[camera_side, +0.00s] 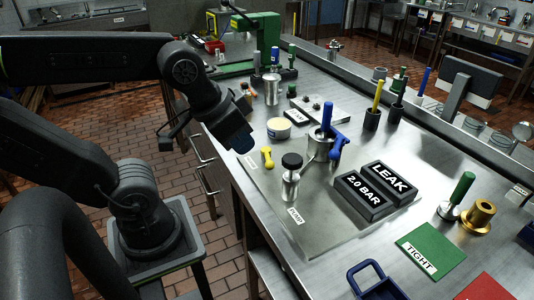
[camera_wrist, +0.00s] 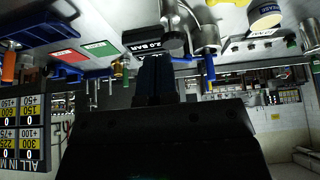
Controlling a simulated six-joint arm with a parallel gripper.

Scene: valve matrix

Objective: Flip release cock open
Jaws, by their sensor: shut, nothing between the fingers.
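A small yellow lever handle (camera_side: 267,157) stands on the steel plate (camera_side: 262,195) near its left edge, and it looks like the release cock. Behind the black-capped pump (camera_side: 291,180) is a metal pot (camera_side: 320,150) with a blue upright handle (camera_side: 327,117) and a blue lever (camera_side: 337,146) on its right. My gripper (camera_side: 240,145) is shut and empty, in the air to the left of the yellow handle and apart from it. Its dark blue fingers (camera_wrist: 157,75) are together in the wrist view, where I cannot make out the yellow handle clearly.
Black readouts (camera_side: 375,190) saying LEAK and 2.0 BAR sit right of the pump. A green TIGHT card (camera_side: 418,250) and a red card (camera_side: 487,289) lie at the front right. A cream tub (camera_side: 279,128) stands behind the yellow handle.

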